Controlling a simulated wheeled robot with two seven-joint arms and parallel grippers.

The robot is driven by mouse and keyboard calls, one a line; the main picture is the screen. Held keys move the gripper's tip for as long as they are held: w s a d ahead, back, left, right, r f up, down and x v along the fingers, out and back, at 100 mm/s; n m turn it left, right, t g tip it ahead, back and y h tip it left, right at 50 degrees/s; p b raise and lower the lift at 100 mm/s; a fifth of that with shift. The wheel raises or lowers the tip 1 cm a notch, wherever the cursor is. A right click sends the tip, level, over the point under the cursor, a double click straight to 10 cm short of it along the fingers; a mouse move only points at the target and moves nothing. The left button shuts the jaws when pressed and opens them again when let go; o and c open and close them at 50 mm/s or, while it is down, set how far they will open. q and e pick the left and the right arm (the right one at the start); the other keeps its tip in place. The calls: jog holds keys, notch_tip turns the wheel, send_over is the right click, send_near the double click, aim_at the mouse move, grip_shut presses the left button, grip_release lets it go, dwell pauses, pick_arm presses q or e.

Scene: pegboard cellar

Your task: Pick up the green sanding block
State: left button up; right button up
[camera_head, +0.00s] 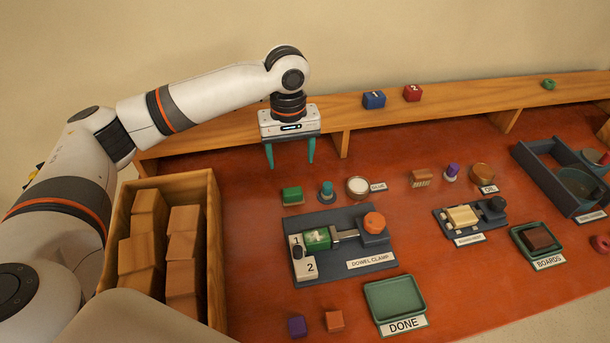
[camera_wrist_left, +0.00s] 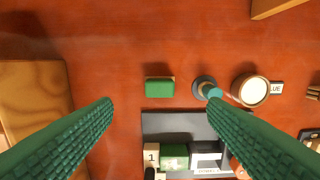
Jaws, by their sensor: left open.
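The green sanding block (camera_head: 292,195) lies on the red-brown bench, just behind the dowel clamp (camera_head: 345,245). In the left wrist view the green sanding block (camera_wrist_left: 159,87) lies between the lines of my two fingers, a little beyond their tips. My left gripper (camera_head: 290,162) is open and empty, pointing down above the bench behind the block, and apart from it. It also shows in the left wrist view (camera_wrist_left: 160,103). A different green block (camera_head: 317,238) with a white mark sits in the dowel clamp. My right gripper is not in view.
A teal-topped knob (camera_head: 326,192) and a round pale-topped tin (camera_head: 357,186) stand right of the block. A wooden crate of blocks (camera_head: 212,245) stands to the left. A raised wooden shelf (camera_head: 450,103) runs behind. A green tray (camera_head: 392,299) labelled DONE is in front.

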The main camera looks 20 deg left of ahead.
pick_arm(q)
send_over(292, 191)
jog(key=f, duration=0.5)
jog(key=shift+a+f, duration=0.1)
jog(key=shift+a, duration=0.1)
jog(key=shift+w+f, duration=0.1)
jog(key=shift+f, duration=0.55)
jog(key=f+p, duration=0.1)
jog(key=f, duration=0.4)
jog(key=shift+d, duration=0.2)
jog(key=shift+c, duration=0.4)
jog(key=c, duration=0.9)
